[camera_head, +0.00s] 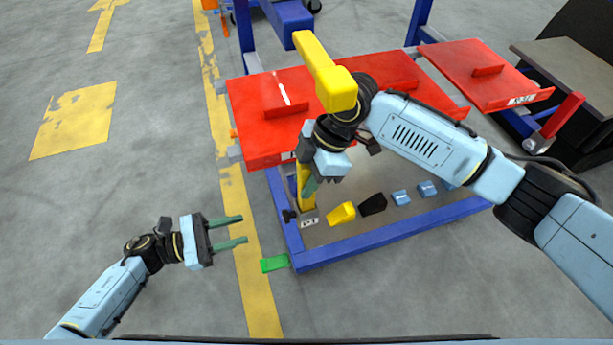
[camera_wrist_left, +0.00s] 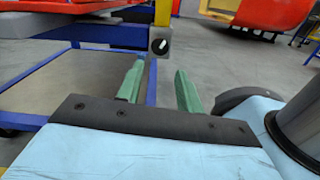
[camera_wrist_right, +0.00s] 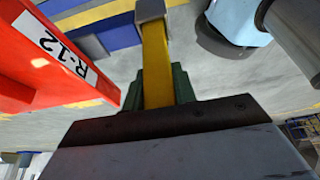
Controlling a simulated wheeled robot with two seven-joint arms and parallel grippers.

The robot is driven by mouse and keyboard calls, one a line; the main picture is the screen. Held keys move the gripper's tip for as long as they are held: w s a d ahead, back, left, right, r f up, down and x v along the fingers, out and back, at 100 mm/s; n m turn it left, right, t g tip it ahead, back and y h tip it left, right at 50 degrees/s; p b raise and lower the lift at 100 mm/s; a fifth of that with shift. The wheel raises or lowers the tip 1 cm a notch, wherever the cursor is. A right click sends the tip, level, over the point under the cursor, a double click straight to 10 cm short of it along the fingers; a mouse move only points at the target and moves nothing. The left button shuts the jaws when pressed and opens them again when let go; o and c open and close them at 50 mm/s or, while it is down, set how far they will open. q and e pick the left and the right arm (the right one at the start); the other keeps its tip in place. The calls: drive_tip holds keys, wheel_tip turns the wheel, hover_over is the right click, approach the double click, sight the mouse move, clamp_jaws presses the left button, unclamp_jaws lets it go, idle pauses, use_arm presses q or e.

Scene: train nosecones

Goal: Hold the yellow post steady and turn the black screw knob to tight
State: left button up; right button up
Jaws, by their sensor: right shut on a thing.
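The yellow post (camera_head: 306,196) stands upright at the near-left corner of the blue rack, in a grey block at its foot. The right wrist view shows the post (camera_wrist_right: 156,65) between the green fingers. My right gripper (camera_head: 311,184) is shut on it. The black screw knob (camera_head: 289,215) sits on the left side of the grey block. In the left wrist view the round knob (camera_wrist_left: 160,46) has a white mark slanting up to the right. My left gripper (camera_head: 242,231) is open and empty, left of the knob and apart from it. Its fingers straddle the line toward the knob.
Red panels (camera_head: 272,145) lie above the blue frame (camera_head: 390,226). A label reading R-12 (camera_wrist_right: 55,47) is close by my right gripper. Yellow (camera_head: 342,213), black (camera_head: 373,204) and light blue pieces are on the rack's base. A green piece (camera_head: 275,263) juts from its near corner. Floor at left is clear.

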use_arm(q)
drive_tip(key=o, duration=0.3)
wheel_tip(320, 180, up, 4)
drive_tip(key=f+n+g+y, duration=0.1)
drive_tip(key=n+g+y, duration=0.15)
drive_tip(key=n, duration=2.55)
drive_tip(key=n+t+y, duration=0.1)
drive_tip(key=n+y, duration=0.1)
drive_tip(key=n, duration=0.7)
approach(289, 215)
drive_tip(key=a+f+x, duration=0.1)
drive_tip(key=x, duration=0.7)
drive_tip(key=shift+w+f, duration=0.15)
